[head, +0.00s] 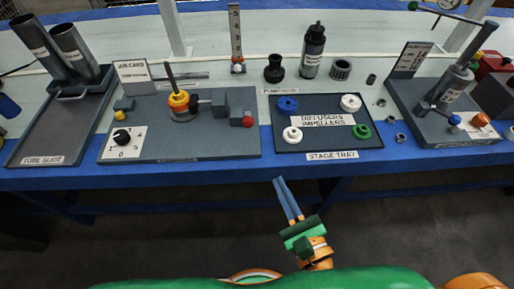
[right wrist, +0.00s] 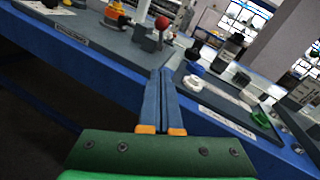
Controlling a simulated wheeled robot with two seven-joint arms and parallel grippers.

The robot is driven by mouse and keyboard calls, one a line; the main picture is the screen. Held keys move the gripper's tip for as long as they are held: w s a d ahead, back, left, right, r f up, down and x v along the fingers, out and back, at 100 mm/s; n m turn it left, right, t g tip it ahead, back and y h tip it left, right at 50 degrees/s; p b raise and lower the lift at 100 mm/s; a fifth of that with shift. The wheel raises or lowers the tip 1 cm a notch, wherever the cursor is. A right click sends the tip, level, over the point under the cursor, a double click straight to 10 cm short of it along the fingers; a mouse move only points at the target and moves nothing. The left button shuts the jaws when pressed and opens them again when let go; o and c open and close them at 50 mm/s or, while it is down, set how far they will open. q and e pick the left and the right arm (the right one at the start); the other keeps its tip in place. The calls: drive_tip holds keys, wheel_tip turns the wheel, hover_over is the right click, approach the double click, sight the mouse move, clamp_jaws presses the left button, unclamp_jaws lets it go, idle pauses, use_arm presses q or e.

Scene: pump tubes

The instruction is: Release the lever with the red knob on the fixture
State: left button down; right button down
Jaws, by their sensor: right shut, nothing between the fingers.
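The fixture (head: 200,138) is a grey plate on the bench at centre left, with an orange and yellow round part and a dark upright rod. The red knob (head: 248,122) sits at the right end of the fixture, beside a grey block. It also shows in the right wrist view (right wrist: 162,23), beyond my fingertips. My right gripper (head: 279,180) is shut and empty, in front of the bench edge, below and right of the red knob and apart from it. My left gripper is not in view.
A stage tray (head: 370,142) with blue, white and green rings stands right of the fixture. A tube guide (head: 45,130) with two tubes is at the far left. A second station (head: 425,125) stands at the right. The blue bench edge (head: 250,172) lies between my right gripper and the fixture.

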drive_tip(key=p, duration=0.2)
approach(248, 118)
drive_tip(key=w+f, duration=0.1)
drive_tip(key=f, duration=0.1)
drive_tip(key=w+f, duration=0.2)
drive_tip(key=f, duration=0.1)
drive_tip(key=shift+w+d+f, duration=0.1)
drive_tip(key=shift+d+f, duration=0.15)
drive_tip(key=shift+f, duration=0.15)
drive_tip(key=shift+w+a+r+p, duration=0.25)
drive_tip(key=shift+w+r+p, duration=0.15)
drive_tip(key=shift+r+p, duration=0.1)
drive_tip(key=shift+w+a+r+p, duration=0.3)
drive_tip(key=shift+w+r+p, duration=0.1)
drive_tip(key=shift+r+p, duration=0.05)
drive_tip(key=shift+w+a+r, duration=0.2)
drive_tip(key=shift+w+a, duration=0.05)
drive_tip(key=shift+w, duration=0.15)
